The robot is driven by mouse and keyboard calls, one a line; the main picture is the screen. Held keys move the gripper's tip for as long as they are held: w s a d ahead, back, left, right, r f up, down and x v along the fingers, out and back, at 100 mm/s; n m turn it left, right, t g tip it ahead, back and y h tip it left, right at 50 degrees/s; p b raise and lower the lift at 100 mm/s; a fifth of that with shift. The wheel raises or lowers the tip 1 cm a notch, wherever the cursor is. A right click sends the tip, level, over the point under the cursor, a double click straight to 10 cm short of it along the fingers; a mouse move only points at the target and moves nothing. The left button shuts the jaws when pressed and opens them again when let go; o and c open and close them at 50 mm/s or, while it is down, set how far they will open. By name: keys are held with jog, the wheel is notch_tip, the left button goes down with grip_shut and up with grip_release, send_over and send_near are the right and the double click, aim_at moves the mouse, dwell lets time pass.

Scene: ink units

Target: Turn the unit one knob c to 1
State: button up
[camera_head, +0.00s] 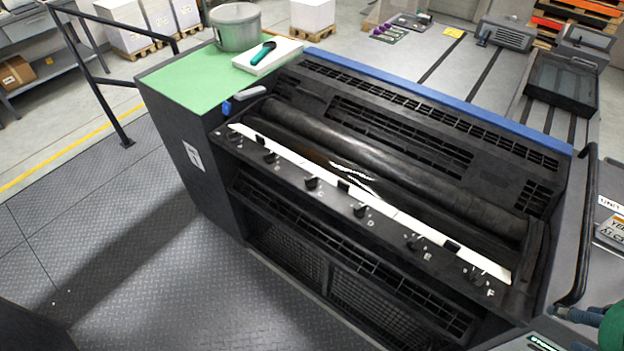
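A black ink unit (240,200) stands in the middle of the camera_head view, with a row of small black knobs along its front ledge. Letters beside the knobs run from the left end to F at the right. Knob C (312,183) is the third from the left, just below the white strip (400,217). Its pointer direction and scale marks are too small to read. Knob D (361,211) is to its right, and another knob (270,157) is to its left. My gripper is not in view.
A dark roller (400,165) lies behind the strip. A grey pot (236,27) and a teal-handled tool (262,52) rest at the green-topped left end. A black handrail (588,230) rises at the right. The plated floor (130,250) in front and left looks clear.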

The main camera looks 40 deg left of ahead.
jog(key=shift+c, duration=0.7)
